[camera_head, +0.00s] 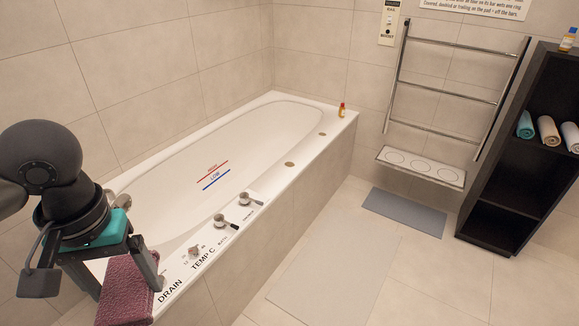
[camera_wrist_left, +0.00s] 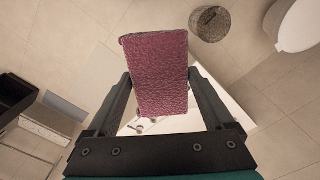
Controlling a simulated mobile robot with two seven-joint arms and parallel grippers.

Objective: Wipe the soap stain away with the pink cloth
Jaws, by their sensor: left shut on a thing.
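The pink cloth (camera_head: 124,296) is a thick dark-pink block at the lower left of the head view. My left gripper (camera_head: 118,280) is shut on it, one finger on each side, and holds it near the tub's near-left end. In the wrist view the cloth (camera_wrist_left: 158,70) stands out between the two fingers. The white bathtub (camera_head: 165,205) fills the middle of the head view. Two small brownish round spots lie on its right rim, one nearer (camera_head: 289,164) and one farther (camera_head: 322,134). I cannot tell whether either is the soap stain. My right gripper is out of view.
Knobs (camera_head: 244,198) stand on the tub's near rim, and a small bottle (camera_head: 341,110) on its far corner. A towel rack (camera_head: 445,90) and a black shelf (camera_head: 520,180) with rolled towels are at the right. Floor beside the tub is clear except for flat mats (camera_head: 405,212).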

